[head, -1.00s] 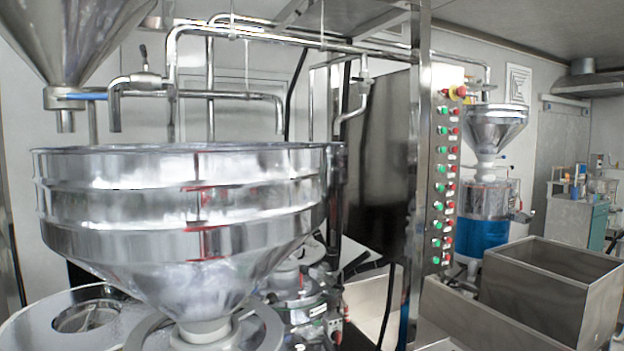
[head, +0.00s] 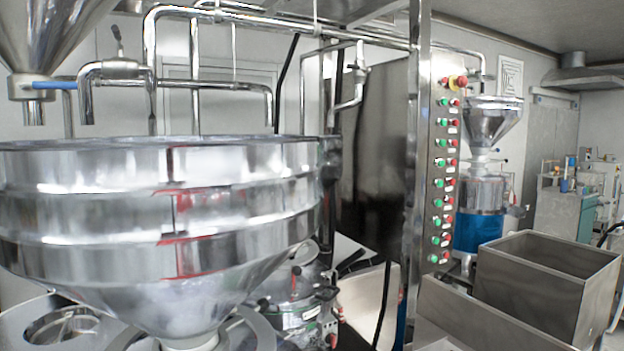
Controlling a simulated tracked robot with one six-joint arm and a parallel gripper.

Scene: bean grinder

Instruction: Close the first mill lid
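A large shiny steel hopper (head: 240,240) with ribbed bands fills the left of the head view, close to me. Below it at the lower left is a round metal top with a circular opening (head: 68,326). Behind the hopper's lower right side stands a smaller metal vessel (head: 295,290) with dark knobs and a rounded top. I cannot tell which of these is the first mill lid, or whether it is open. My gripper is not in view.
A panel of green and red buttons (head: 445,180) stands right of centre. An open steel bin (head: 548,280) is at the lower right. A second hopper (head: 490,122) sits over a blue-banded vessel (head: 478,225). Pipes (head: 270,32) run overhead.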

